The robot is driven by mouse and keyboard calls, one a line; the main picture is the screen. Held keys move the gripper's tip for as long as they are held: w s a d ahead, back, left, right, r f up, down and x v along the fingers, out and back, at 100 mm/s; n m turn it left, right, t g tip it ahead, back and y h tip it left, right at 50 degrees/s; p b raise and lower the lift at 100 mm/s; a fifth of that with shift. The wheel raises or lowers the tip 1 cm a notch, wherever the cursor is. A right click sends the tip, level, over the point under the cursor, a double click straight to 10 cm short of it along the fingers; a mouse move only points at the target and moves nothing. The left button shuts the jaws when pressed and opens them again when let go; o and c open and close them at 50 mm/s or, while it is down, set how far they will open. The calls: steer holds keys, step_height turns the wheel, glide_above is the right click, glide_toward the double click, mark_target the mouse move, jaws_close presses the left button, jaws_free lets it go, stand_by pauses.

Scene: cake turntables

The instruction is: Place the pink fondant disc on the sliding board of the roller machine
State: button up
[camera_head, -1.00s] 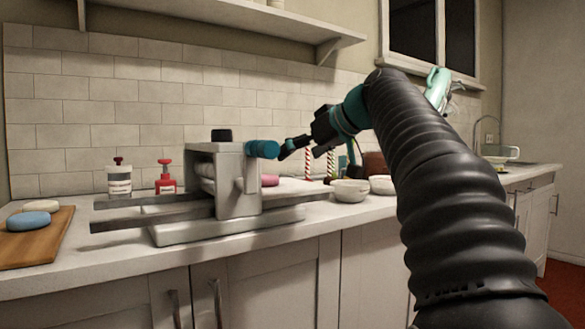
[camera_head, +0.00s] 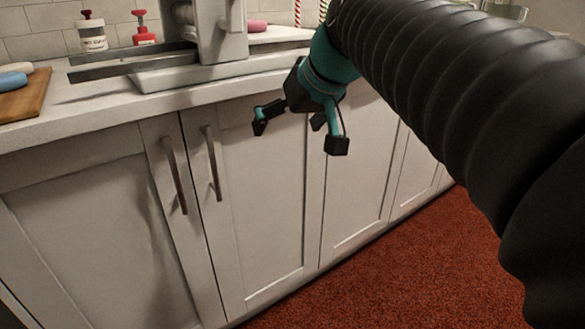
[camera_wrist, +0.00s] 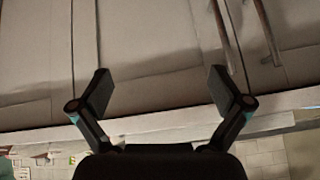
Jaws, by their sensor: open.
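The roller machine (camera_head: 222,45) stands on the counter, its top cut off in the head view. Its flat pale board (camera_head: 290,36) reaches out to the right. A pink rounded piece (camera_head: 257,26), which looks like the fondant disc, shows at that board's back edge. I cannot tell whether it lies on the board or behind it. My gripper (camera_head: 299,136) is open and empty, pointing down in front of the cabinet doors, below the counter edge and apart from the machine. In the wrist view, my gripper's fingers (camera_wrist: 162,95) are spread with nothing between them.
A wooden board (camera_head: 22,97) with a blue disc (camera_head: 12,82) and a pale disc is at the far left. A white bottle (camera_head: 92,35) and a red-topped one (camera_head: 143,30) stand behind the machine's left rails. Cabinet handles (camera_head: 213,165) stick out left of my gripper. Red carpet (camera_head: 390,265) lies below.

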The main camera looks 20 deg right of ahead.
steer(key=s+f+g+h, duration=0.1)
steer(key=s+f, duration=0.7)
steer(key=f, duration=0.2)
steer(key=s+f+m+g+h, duration=0.1)
steer(key=s+f, duration=0.6)
steer(key=f, duration=0.3)
steer(key=shift+s+f, duration=0.35)
steer(key=shift+f, duration=0.05)
